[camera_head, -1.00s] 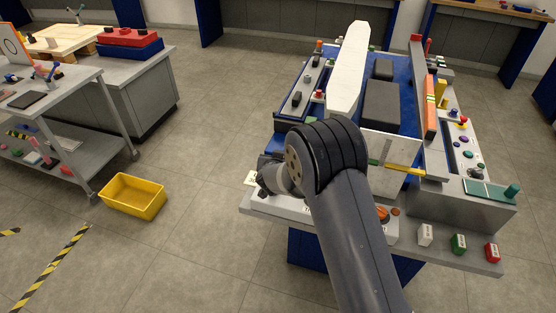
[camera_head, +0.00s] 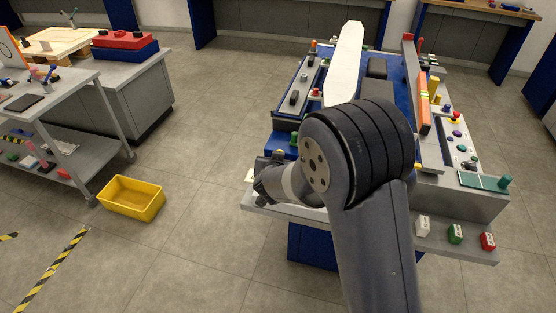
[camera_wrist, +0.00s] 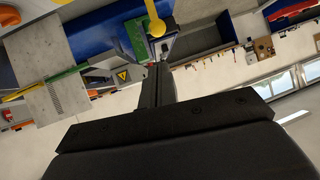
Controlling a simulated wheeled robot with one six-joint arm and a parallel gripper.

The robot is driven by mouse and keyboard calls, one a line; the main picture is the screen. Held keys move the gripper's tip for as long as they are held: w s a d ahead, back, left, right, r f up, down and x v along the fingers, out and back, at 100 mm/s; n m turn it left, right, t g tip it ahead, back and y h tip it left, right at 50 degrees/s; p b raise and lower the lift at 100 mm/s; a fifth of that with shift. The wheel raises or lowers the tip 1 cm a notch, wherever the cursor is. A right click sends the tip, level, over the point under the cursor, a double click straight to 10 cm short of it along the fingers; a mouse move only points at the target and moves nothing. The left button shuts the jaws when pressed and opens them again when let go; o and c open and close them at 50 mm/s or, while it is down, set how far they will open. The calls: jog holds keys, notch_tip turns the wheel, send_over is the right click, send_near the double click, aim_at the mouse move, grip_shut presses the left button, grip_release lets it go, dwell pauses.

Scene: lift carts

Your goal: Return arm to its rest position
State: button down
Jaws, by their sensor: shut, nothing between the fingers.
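My arm rises from the lower right of the head view, with its large black-banded joint in front of the cart bench. A smaller grey arm part points left from this joint, over the bench's front edge. My gripper fingers are not clearly seen in the head view. In the wrist view my gripper (camera_wrist: 156,75) shows as a dark, narrow pair of fingers pressed together, with nothing held. The wide dark gripper body fills the lower part of that view. The wrist view is strongly tilted, with shelves and a wall behind the fingers.
The bench (camera_head: 460,240) carries a long white beam (camera_head: 345,65), an orange bar (camera_head: 424,100) and white, green and red blocks at its front right. A yellow bin (camera_head: 131,199) stands on the floor at left, near a grey shelf cart (camera_head: 85,165). Floor between bin and bench is clear.

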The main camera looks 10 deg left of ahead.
jog(key=shift+s+d+r, duration=0.1)
jog(key=shift+s+r, duration=0.25)
jog(key=shift+s, duration=0.2)
jog(key=shift+w, duration=0.1)
